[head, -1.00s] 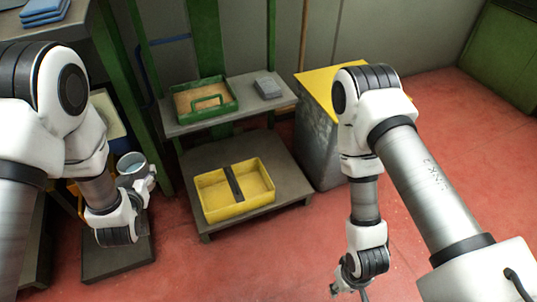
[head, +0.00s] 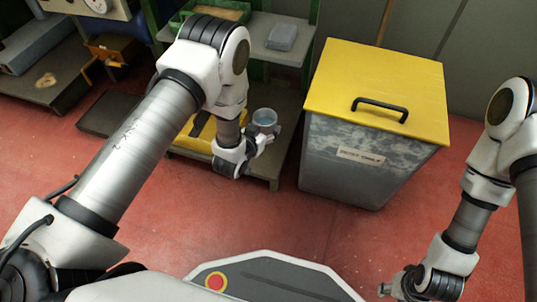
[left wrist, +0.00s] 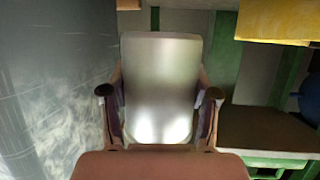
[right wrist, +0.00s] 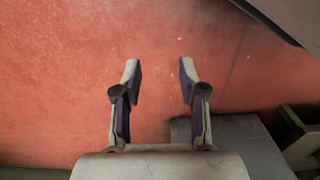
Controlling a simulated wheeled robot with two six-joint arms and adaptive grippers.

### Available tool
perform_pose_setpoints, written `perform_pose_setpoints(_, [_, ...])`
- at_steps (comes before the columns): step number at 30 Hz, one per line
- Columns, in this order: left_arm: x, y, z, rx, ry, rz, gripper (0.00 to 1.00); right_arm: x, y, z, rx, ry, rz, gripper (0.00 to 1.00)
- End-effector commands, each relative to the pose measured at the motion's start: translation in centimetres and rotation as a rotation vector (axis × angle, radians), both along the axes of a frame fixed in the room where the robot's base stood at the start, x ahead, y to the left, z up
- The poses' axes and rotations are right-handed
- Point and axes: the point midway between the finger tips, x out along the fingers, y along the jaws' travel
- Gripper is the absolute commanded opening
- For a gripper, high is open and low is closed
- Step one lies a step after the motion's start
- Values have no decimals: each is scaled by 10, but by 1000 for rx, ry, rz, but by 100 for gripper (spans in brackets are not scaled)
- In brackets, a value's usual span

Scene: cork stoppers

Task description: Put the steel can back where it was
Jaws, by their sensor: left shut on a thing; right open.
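The steel can (head: 264,117) is upright in my left gripper (head: 262,136), with its open top showing in the head view. It appears over the right part of the lower shelf (head: 285,105); its height above it cannot be told. In the left wrist view the can (left wrist: 160,88) fills the space between the two fingers, which are shut on its sides. My right gripper (head: 395,287) is low at the right in the head view. In the right wrist view the right gripper (right wrist: 160,80) is open and empty above the red floor.
A grey bin with a yellow lid (head: 385,75) stands just right of the can. A yellow tray (head: 190,140) on the lower shelf is partly hidden by my left arm. The upper shelf holds a green tray (head: 230,13) and a grey box (head: 282,36). Red floor (head: 300,225) is clear in front.

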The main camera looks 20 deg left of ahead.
Motion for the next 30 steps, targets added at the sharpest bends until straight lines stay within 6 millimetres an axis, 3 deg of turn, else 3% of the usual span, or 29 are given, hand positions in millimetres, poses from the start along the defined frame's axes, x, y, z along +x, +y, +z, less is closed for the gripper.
perform_pose_setpoints(1, [-1,0,-19,-1,2,0,20,0,0,-14,0,-1,-1,42])
perform_pose_setpoints(4, [0,0,-42,0,1,1,20,3,0,-30,-1,-9,2,42])
perform_pose_setpoints(11, [0,0,-50,1,1,1,20,7,-1,-35,-4,-20,7,42])
perform_pose_setpoints(16, [-1,0,-83,0,1,1,20,14,-1,-61,-7,-37,15,42])
perform_pose_setpoints(28, [0,0,-87,1,1,1,20,16,-1,-61,-7,-44,19,42])
perform_pose_setpoints(29, [0,0,-86,1,1,1,71,16,-1,-60,-7,-44,19,42])
perform_pose_setpoints(30, [0,0,-86,1,1,1,85,16,-1,-60,-7,-44,19,42])
